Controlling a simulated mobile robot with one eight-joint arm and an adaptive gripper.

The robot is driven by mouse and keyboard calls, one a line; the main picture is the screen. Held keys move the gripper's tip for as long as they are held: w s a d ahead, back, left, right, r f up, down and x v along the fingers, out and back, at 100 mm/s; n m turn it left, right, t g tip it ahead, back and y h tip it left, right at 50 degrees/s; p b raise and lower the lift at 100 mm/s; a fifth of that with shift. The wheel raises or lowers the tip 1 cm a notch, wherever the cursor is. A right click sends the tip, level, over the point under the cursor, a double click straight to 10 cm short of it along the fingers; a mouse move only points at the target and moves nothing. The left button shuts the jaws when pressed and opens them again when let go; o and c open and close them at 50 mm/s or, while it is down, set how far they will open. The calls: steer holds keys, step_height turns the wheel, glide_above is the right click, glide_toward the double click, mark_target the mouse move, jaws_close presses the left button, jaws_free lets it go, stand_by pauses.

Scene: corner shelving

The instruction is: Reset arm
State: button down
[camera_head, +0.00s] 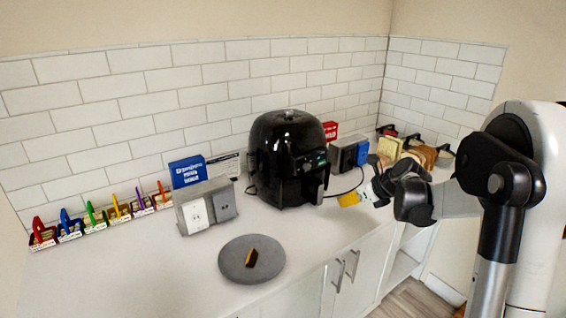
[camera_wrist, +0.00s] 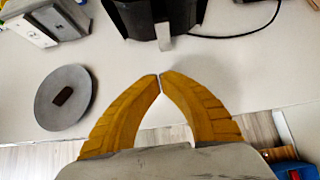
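My gripper (camera_head: 345,199) is at the right of the head view, over the front part of the counter, right of the black air fryer. My arm reaches in from the right edge of the head view and is bent at the elbow.
The black air fryer (camera_head: 285,160) stands on the white counter (camera_head: 130,260). A grey round plate (camera_head: 236,270) holds a small dark and yellow piece (camera_head: 251,258). Outlet boxes (camera_head: 205,208) stand left of the fryer. Several coloured items line the wall. Cabinet doors (camera_head: 345,280) lie below.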

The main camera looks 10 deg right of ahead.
steer(key=s+a+r+n+g+h, duration=0.1)
steer(key=s+a+r+n, duration=0.2)
steer(key=s+a+n, duration=0.45)
steer(key=s+a+r+n+g, duration=0.1)
steer(key=s+a+r+n, duration=0.3)
steer(key=s+a+n, duration=0.3)
steer(key=s+a+f+n+h, duration=0.1)
steer(key=s+n, duration=0.7)
steer(key=s+a+f+n+h, duration=0.1)
steer(key=s+a+f+n, duration=0.1)
steer(key=s+n, duration=0.6)
steer(key=shift+a+n, duration=0.3)
steer(key=shift+n, duration=0.45)
